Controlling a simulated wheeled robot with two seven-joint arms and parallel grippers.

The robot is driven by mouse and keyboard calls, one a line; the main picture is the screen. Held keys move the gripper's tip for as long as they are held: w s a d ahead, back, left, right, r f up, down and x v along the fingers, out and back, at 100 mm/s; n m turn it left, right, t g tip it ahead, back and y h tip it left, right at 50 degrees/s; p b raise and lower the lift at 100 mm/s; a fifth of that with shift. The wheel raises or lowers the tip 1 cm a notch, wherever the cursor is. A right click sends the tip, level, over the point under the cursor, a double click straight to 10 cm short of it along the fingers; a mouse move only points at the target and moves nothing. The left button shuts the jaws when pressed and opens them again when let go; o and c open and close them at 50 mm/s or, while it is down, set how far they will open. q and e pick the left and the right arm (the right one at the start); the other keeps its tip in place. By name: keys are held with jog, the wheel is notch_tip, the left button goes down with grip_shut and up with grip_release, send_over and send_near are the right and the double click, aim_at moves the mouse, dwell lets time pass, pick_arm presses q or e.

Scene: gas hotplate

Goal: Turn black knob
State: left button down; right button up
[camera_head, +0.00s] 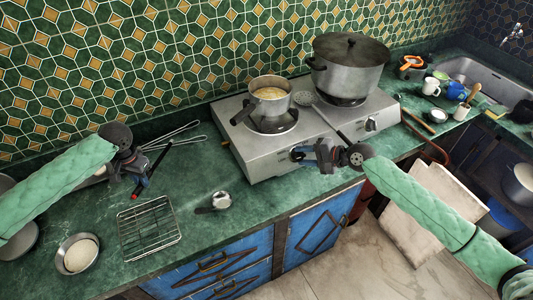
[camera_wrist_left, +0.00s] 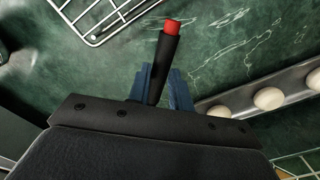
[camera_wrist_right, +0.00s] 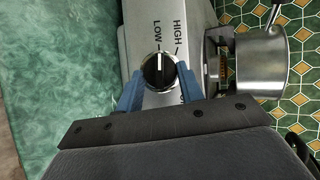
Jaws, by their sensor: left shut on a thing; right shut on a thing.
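My left gripper (camera_wrist_left: 160,88) is shut on a black lighter (camera_wrist_left: 164,60) with a red tip. In the head view the lighter (camera_head: 152,170) is held over the counter, left of the hotplate.
A small pot (camera_head: 268,100) stands on the left burner and a large lidded pot (camera_head: 348,72) on the right one. A second knob (camera_head: 371,124) is further right. A wire rack (camera_head: 150,228), a bowl (camera_head: 77,254) and a small metal item (camera_head: 221,200) lie on the green counter.

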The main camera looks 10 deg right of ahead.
pick_arm(q)
jog(key=shift+r, duration=0.15)
pick_arm(e)
jog(key=shift+n+g, duration=0.3)
jog(key=shift+n, duration=0.3)
jog(key=o, duration=1)
pick_arm(q)
jog(key=shift+f, duration=0.25)
pick_arm(e)
jog(key=shift+s+d+r, duration=0.15)
jog(key=shift+s+d, duration=0.05)
jog(key=shift+d, duration=0.1)
pick_arm(q)
notch_tip(320, 180, down, 3)
jog(key=b, duration=0.3)
jog(key=shift+f+b, duration=0.15)
jog(key=shift+b, duration=0.15)
jog(key=shift+f, duration=0.2)
pick_arm(e)
jog(key=v, duration=1.1)
jog(key=shift+r, duration=0.2)
jog(key=shift+s, duration=0.1)
